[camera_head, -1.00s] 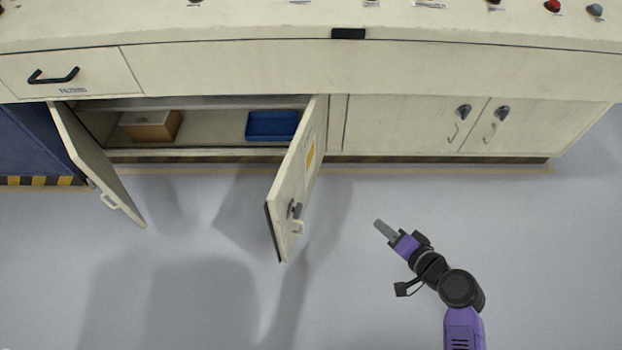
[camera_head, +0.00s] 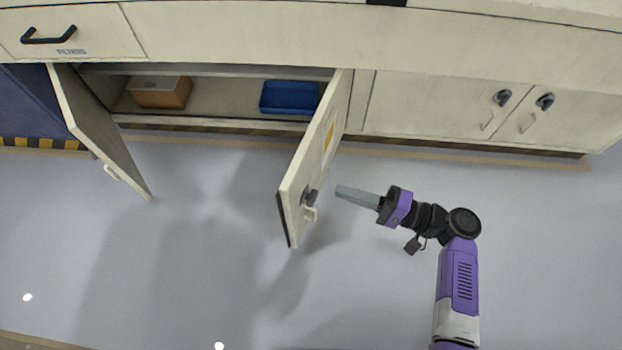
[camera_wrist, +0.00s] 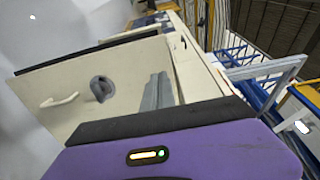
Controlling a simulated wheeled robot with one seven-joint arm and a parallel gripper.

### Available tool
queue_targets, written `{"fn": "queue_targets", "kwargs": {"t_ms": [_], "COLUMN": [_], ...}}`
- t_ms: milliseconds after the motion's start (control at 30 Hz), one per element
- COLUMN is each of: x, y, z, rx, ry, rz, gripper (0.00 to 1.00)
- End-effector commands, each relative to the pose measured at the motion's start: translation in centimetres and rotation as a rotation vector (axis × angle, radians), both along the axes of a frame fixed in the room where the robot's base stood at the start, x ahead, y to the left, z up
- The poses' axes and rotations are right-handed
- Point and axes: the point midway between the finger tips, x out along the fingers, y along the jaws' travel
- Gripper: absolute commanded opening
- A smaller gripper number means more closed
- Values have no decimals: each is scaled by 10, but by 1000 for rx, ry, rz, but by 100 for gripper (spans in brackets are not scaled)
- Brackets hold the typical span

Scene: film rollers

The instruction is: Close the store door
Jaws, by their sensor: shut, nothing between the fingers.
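The store cupboard has two doors, both standing open. The left door (camera_head: 98,130) swings out at the left of the opening. The right door (camera_head: 318,155) stands out towards me, with a yellow label, a dark latch (camera_head: 309,196) and a pale handle (camera_head: 311,213) on its outer face. My gripper (camera_head: 340,191) is shut and empty, just right of the right door, pointing left at it near the latch; a small gap seems to show. In the wrist view the right door (camera_wrist: 80,80) fills the left, with its latch (camera_wrist: 101,88) beside my shut fingers (camera_wrist: 157,92).
Inside the cupboard are a brown box (camera_head: 161,92) and a blue tray (camera_head: 289,96). A drawer (camera_head: 85,35) with a black handle is above left. A closed pair of doors (camera_head: 470,105) is at the right. The grey floor (camera_head: 200,270) in front is clear.

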Motion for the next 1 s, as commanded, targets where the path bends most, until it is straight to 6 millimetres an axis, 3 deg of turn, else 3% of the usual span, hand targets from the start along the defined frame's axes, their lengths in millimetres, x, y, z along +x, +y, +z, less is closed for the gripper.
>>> {"fn": "queue_targets", "kwargs": {"t_ms": [200,400,600,1000], "x": [13,23,27,28], "y": [42,70,83,85], "z": [-1,-1,-1,0], "rx": [1,0,-1,-1], "ry": [-1,-1,1,0], "rz": [4,1,1,-1], "gripper": [0,0,0,0]}}
